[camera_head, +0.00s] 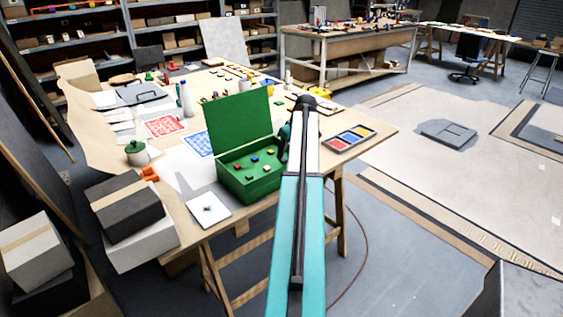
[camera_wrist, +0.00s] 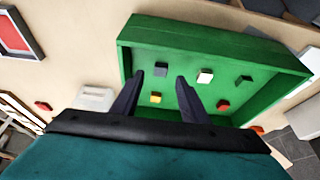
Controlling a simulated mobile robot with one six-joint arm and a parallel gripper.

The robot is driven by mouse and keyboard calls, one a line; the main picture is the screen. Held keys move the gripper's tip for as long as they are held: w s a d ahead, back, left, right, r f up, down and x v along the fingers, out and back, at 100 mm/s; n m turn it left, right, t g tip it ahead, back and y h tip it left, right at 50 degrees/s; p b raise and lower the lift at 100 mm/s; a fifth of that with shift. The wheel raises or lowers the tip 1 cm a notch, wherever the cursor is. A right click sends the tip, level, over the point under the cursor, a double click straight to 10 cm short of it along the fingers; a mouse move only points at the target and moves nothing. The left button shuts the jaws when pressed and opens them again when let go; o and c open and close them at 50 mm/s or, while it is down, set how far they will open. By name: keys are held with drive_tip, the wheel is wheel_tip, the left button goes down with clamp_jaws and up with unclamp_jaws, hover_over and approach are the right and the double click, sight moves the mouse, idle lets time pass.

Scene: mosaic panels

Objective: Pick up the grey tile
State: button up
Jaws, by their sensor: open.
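The green box (camera_wrist: 215,32) stands open in the wrist view with several small tiles inside. A dark grey tile (camera_wrist: 161,71) lies on the box floor, in line with the gap between my fingertips. My gripper (camera_wrist: 160,79) is open and empty, its two dark fingers apart over the box. In the same box are a white tile (camera_wrist: 205,76), a dark green tile (camera_wrist: 244,79), a yellow tile (camera_wrist: 155,98) and a red tile (camera_wrist: 223,105). In the head view, my arm reaches to the right side of the box (camera_head: 262,185); the grey tile cannot be singled out there.
The box's raised lid (camera_head: 238,124) stands behind it. A tray with coloured panels (camera_head: 350,138) lies to the right of my arm. A white card (camera_head: 208,208) lies at the table's front edge, and dark and white boxes (camera_head: 125,205) are stacked at the left.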

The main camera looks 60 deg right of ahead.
sight(284, 160)
drive_tip(key=shift+p+x, duration=0.5)
drive_tip(key=shift+x, duration=1.2)
drive_tip(key=shift+c, duration=0.2)
clamp_jaws()
